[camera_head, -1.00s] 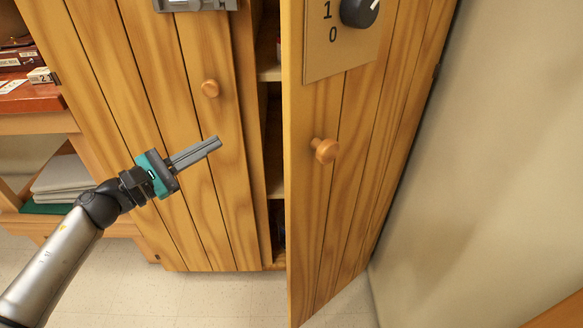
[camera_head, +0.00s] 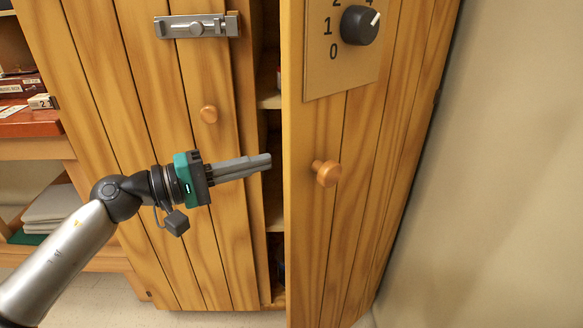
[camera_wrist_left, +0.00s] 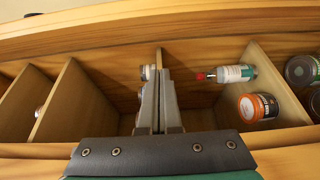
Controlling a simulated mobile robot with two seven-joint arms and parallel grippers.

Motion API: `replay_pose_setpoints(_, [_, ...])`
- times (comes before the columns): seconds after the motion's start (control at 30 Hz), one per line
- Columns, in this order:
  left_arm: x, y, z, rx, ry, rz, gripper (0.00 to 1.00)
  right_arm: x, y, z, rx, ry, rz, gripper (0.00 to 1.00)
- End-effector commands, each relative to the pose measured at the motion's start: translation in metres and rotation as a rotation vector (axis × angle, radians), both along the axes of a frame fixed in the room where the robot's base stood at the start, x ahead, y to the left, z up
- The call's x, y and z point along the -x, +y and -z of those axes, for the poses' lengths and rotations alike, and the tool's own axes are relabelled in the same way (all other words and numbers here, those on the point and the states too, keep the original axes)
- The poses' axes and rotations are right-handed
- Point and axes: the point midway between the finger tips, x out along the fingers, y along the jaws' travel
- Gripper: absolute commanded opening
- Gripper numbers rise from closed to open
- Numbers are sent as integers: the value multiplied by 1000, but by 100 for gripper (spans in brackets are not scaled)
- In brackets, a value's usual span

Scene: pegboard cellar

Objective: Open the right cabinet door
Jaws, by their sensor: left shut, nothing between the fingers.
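The right cabinet door (camera_head: 355,230) stands partly open, swung out toward me, with a round wooden knob (camera_head: 326,173) on its front. My left gripper (camera_head: 268,161) is shut and empty. It points right, its tips in front of the gap between the doors, left of the right door's edge and not visibly touching it. In the left wrist view the shut fingers (camera_wrist_left: 158,75) point toward the cabinet's inside shelves. My right gripper is not in view.
A metal latch (camera_head: 196,25) is on the left door, and a dial (camera_head: 360,25) on a plate is on the right door. Shelves inside hold an orange-labelled jar (camera_wrist_left: 258,107) and a bottle (camera_wrist_left: 232,73). A wall (camera_head: 490,150) stands to the right.

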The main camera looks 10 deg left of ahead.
Motion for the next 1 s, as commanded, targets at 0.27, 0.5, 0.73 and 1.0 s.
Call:
replay_pose_setpoints(0.27, [-25, -30, -2, 2, -3, 0, 0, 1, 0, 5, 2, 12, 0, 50])
replay_pose_setpoints(0.5, [-8, -55, -1, 0, 1, 1, 0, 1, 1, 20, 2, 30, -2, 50])
replay_pose_setpoints(0.73, [-2, -63, 0, 1, 2, -1, 0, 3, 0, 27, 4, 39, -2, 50])
replay_pose_setpoints(1.0, [-1, -63, 0, 1, 2, -1, 0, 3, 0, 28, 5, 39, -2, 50])
